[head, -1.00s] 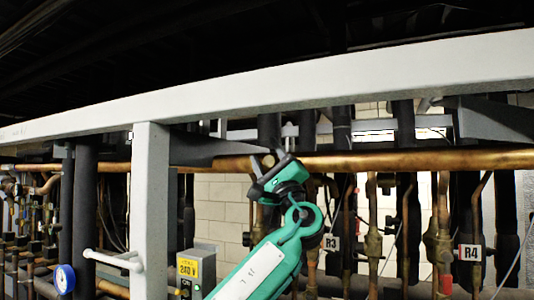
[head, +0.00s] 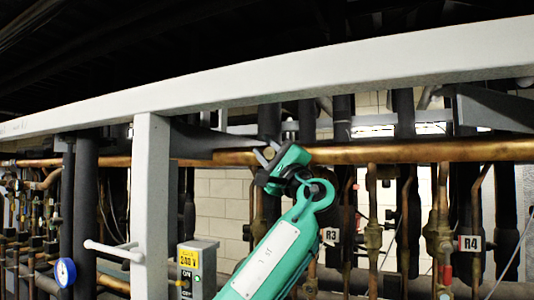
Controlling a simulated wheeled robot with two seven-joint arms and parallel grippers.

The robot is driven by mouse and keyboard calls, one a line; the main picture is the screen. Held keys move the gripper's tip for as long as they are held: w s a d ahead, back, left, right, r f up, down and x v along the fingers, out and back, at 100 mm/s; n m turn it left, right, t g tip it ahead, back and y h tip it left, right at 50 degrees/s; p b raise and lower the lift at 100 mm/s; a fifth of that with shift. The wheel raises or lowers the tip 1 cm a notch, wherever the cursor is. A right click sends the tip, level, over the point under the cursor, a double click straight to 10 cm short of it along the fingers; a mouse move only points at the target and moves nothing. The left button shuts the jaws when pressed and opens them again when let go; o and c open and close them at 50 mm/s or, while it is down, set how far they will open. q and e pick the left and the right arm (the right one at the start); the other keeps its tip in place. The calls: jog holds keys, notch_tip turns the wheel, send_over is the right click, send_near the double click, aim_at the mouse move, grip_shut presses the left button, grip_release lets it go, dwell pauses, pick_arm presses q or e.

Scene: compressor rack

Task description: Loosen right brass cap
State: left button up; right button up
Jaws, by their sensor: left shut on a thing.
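I cannot tell a right brass cap for certain in this view. My right gripper is not in view.
A grey beam (head: 330,82) crosses above the pipes, and a grey post (head: 151,210) stands left. A grey switch box (head: 205,262) with a yellow label and a blue gauge (head: 65,272) are low left. Dark insulated pipes (head: 404,200) crowd the rack.

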pick_arm(q)
jog(key=shift+f+n+g+h, duration=0.1)
jog(key=shift+n+g+h, duration=0.2)
jog(key=shift+n+g, duration=0.65)
jog(key=shift+a+f+n+g+h+p, duration=0.15)
jog(key=shift+n+g+p, duration=0.15)
jog(key=shift+g, duration=0.25)
jog(key=shift+f+n+g+h+p, duration=0.15)
jog(key=shift+g+p, duration=0.1)
jog(key=shift+g, duration=0.25)
jog(key=o, duration=1)
jog(key=shift+w, duration=0.1)
